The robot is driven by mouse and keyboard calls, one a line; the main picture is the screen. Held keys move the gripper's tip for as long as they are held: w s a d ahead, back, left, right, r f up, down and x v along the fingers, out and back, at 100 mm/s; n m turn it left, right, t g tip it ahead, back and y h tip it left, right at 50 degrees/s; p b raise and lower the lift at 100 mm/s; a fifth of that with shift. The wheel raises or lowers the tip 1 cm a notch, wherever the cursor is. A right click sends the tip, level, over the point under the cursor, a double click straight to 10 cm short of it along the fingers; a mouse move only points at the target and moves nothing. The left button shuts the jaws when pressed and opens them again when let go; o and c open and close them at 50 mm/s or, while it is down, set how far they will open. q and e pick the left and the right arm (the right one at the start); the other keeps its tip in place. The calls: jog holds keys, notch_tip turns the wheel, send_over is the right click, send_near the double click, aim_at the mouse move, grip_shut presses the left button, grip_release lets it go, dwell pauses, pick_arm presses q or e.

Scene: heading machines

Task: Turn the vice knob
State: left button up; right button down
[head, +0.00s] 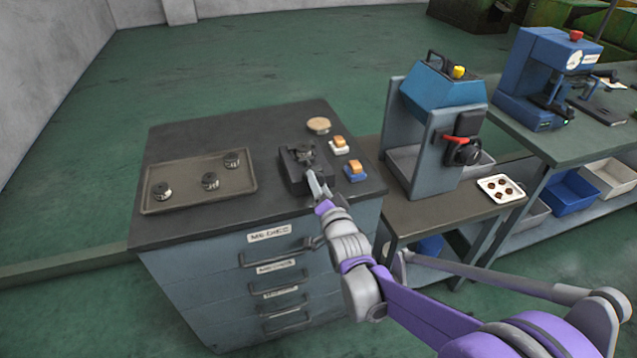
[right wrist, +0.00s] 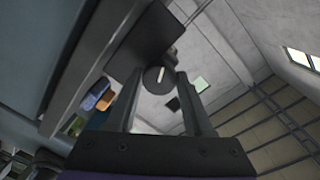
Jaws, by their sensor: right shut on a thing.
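The vice (head: 293,172) is a small dark block on the top of the grey drawer cabinet, right of the tray. My right gripper (head: 316,183) reaches its front side from the lower right. In the right wrist view the vice knob (right wrist: 158,79) is a round dark disc with a white line across it. It lies between the fingertips of my right gripper (right wrist: 157,90), which is shut on it. The knob is hidden by the gripper in the head view. My left gripper is not in view.
A tray (head: 150,203) with 3 dark round parts lies on the cabinet top (head: 220,135). Orange-topped blocks (head: 339,142) and a tan disc (head: 318,124) sit right of the vice. A blue machine (head: 440,95) stands on the bench to the right.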

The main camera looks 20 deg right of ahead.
jog(key=shift+m, duration=1.6)
jog(key=shift+c, duration=1.4)
grip_release()
jog(key=shift+s, duration=0.1)
jog(key=s, duration=1)
jog(key=shift+s+d+r, duration=0.15)
jog(key=shift+s+r, duration=0.15)
